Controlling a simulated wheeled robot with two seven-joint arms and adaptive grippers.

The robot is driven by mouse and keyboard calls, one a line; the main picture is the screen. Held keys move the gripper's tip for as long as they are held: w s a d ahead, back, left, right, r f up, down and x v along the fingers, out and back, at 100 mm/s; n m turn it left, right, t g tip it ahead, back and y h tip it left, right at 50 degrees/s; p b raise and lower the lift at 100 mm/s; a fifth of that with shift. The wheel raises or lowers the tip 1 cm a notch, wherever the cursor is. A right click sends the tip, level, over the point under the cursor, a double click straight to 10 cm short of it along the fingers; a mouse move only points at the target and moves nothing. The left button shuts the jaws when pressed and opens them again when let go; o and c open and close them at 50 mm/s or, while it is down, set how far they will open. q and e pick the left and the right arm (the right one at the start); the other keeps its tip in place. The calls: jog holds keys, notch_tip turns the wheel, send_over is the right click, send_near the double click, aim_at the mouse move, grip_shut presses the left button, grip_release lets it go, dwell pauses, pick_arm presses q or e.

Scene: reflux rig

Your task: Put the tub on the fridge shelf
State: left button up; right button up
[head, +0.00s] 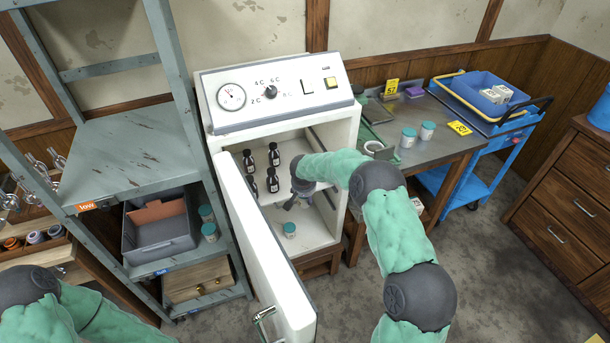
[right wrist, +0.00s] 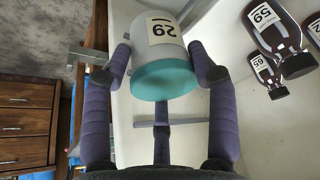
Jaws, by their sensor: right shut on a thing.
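The tub is white with a teal lid and a label reading 29 (right wrist: 165,45). In the right wrist view it sits between the fingertips of my right gripper (right wrist: 162,58), which is shut on it. In the head view my right gripper (head: 292,203) reaches into the open fridge (head: 333,130), and a teal-lidded tub (head: 289,229) shows just below its fingers. The fridge shelf (head: 300,146) carries several dark bottles (head: 274,155) left of the gripper. My forearm hides part of the shelf. Only my left arm shows at the lower left; its gripper is out of view.
The fridge door (head: 265,255) stands open toward me. Two more teal-lidded tubs (head: 408,137) stand on the metal bench at right. A grey rack (head: 130,150) with a bin (head: 160,237) stands left. In the wrist view, bottles labelled 59 (right wrist: 272,25) and 65 are close beside the right finger.

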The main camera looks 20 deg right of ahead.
jog(key=w+d, duration=0.2)
jog(key=w, duration=0.1)
jog(key=w+d+b, duration=0.1)
jog(key=w+d, duration=0.1)
jog(key=w, duration=0.2)
jog(key=w+d+b, duration=0.1)
jog(key=w+d, duration=0.1)
jog(key=w, duration=0.2)
jog(key=shift+w+f, duration=0.1)
jog(key=shift+w, duration=0.1)
jog(key=shift+w+d+b, duration=0.55)
jog(key=shift+w, duration=0.3)
jog(key=shift+w, duration=0.15)
notch_tip(320, 180, down, 4)
jog(key=shift+r+b, duration=0.2)
jog(key=shift+b, duration=0.75)
jog(key=shift+r, duration=0.1)
jog(key=o, duration=1.2)
